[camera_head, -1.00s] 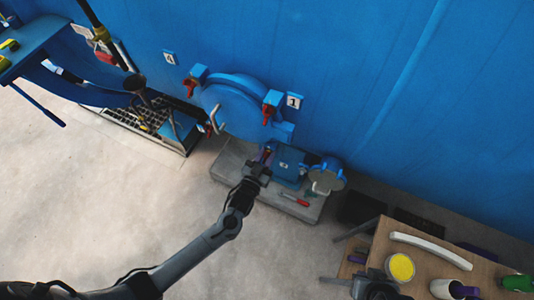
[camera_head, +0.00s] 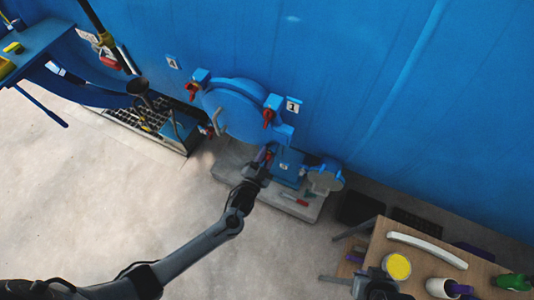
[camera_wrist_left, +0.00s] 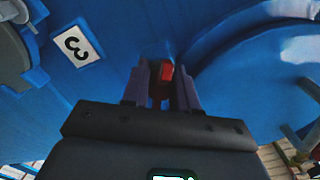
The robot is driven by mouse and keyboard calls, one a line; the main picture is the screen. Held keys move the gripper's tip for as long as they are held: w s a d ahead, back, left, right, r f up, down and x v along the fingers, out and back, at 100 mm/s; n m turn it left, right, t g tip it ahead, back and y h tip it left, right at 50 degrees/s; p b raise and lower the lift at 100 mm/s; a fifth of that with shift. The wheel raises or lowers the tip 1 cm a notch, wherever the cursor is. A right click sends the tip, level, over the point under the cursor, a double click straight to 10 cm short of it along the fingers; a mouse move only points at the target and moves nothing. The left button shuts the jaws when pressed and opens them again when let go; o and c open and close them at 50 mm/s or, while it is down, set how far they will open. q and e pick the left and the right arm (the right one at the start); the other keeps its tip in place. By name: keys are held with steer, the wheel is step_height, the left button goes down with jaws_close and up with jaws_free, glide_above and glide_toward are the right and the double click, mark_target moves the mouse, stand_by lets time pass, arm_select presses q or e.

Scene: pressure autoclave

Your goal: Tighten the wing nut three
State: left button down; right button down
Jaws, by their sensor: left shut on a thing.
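The autoclave's round blue door (camera_head: 235,108) is closed against the blue wall in the head view. In the left wrist view, a white label reading 3 (camera_wrist_left: 76,46) is beside my left gripper (camera_wrist_left: 162,82). The gripper is shut on the red wing nut three (camera_wrist_left: 166,71), which shows between the purple fingers and is partly hidden by them. In the head view my left gripper (camera_head: 265,160) is at the door's lower edge. A red wing nut at upper left (camera_head: 192,89) and one by label 1 (camera_head: 268,117) also show.
A grey plinth (camera_head: 305,211) below the door carries a blue box (camera_head: 289,168) and a red tool (camera_head: 295,199). A wooden table (camera_head: 420,268) with a yellow-topped tub (camera_head: 397,267) is at lower right. The floor at left is clear.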

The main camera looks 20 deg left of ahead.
arm_select(q)
steer(key=m+p, duration=0.1)
steer(key=m, duration=0.2)
steer(key=shift+r+m, duration=0.15)
steer(key=shift+m, duration=0.25)
steer(key=m+p, duration=0.1)
steer(key=m, duration=0.2)
steer(key=shift+m+p, duration=0.3)
steer(key=m+p, duration=0.1)
steer(key=m, duration=0.2)
steer(key=shift+r+m, duration=0.1)
steer(key=shift+m, duration=0.2)
steer(key=m+p, duration=0.1)
steer(key=m, duration=0.2)
steer(key=shift+m, duration=0.3)
steer(key=m+p, duration=0.1)
steer(key=m, duration=0.2)
steer(key=shift+m, duration=0.3)
steer(key=m+p, duration=0.1)
steer(key=m, duration=0.3)
steer(key=shift+r+m+p, duration=0.1)
steer(key=shift+m+p, duration=0.2)
steer(key=shift+p, duration=0.05)
steer(key=m+p, duration=0.1)
steer(key=m, duration=0.2)
steer(key=shift+d+m, duration=0.1)
steer(key=shift+m, duration=1.7)
